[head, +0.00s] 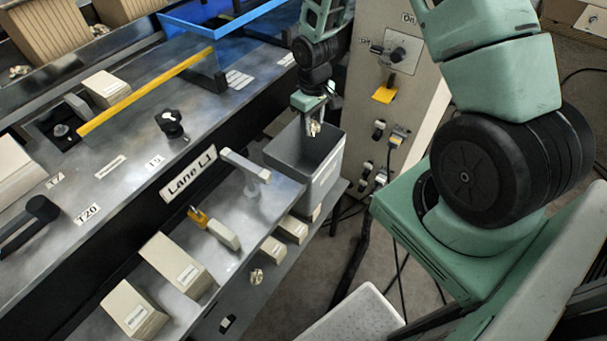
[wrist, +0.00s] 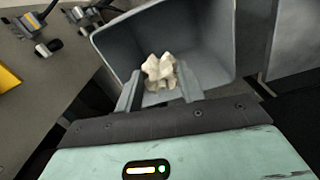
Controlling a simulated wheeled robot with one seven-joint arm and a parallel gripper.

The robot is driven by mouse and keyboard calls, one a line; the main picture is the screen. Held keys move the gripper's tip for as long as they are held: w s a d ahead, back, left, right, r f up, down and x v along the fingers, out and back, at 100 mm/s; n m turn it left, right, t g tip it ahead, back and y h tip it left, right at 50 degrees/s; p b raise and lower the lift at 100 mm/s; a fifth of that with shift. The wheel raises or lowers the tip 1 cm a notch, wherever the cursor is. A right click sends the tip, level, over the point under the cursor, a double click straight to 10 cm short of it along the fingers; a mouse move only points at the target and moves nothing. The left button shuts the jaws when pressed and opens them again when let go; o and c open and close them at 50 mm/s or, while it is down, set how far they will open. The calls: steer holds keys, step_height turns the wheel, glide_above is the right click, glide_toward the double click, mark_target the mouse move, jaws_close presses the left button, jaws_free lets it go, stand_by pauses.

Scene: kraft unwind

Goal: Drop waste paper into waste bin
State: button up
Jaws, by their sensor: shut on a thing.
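The waste paper is a crumpled, cream-coloured wad (wrist: 159,72). My gripper (wrist: 160,88) is shut on it, with a finger on either side in the wrist view. The waste bin is a grey, open-topped box (head: 325,180) beside the lane shelf in the head view. My gripper (head: 312,128) points down over the bin's mouth there, and the wad (head: 314,128) shows small between the fingers. In the wrist view the bin (wrist: 110,45) opens behind the wad. How far the wad is above the rim is hard to tell. The bin's floor is partly hidden.
A control panel (head: 374,100) with knobs and switches stands just behind the bin. A metal shelf (head: 215,262) with several cream boxes lies to the bin's left. Cables hang right of the bin.

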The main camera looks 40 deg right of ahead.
step_height(320, 180, down, 4)
steer(key=b, duration=0.2)
steer(key=shift+b, duration=0.3)
steer(key=o, duration=1)
step_height(320, 180, up, 18)
steer(key=shift+f+b, duration=0.25)
steer(key=shift+b, duration=0.5)
